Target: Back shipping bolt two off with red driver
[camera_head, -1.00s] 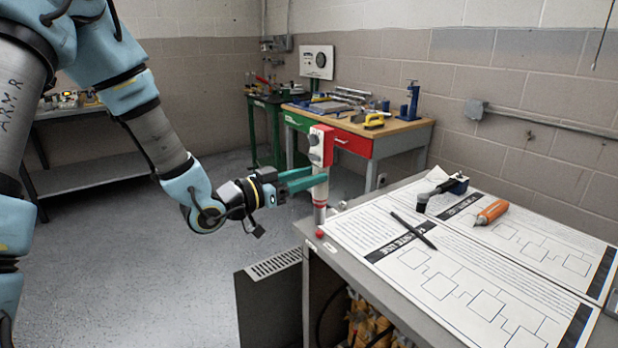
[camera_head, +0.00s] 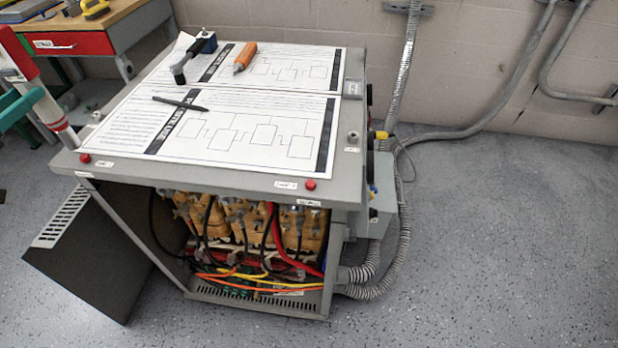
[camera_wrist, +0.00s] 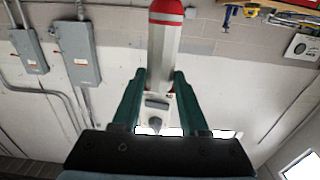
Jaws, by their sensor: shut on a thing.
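The red and white driver (camera_head: 52,118) shows at the left edge of the head view, tilted, its lower end beside the cabinet's front left corner. My gripper (camera_head: 36,97) has green fingers shut on it, partly cut off by the frame. In the wrist view my gripper (camera_wrist: 160,75) grips the driver (camera_wrist: 166,50) between both fingers. Two red-capped bolts sit along the cabinet top's front edge, a left one (camera_head: 85,158) and a right one (camera_head: 310,185), each by a small label too blurred to read. The driver is apart from the right bolt.
The grey transformer cabinet (camera_head: 232,180) stands open at the front, with cables inside. Printed sheets (camera_head: 215,150), a black pen (camera_head: 180,103), an orange-handled tool (camera_head: 245,57) and a black-handled tool (camera_head: 195,52) lie on top. A panel (camera_head: 90,255) leans at left. Floor is clear at right.

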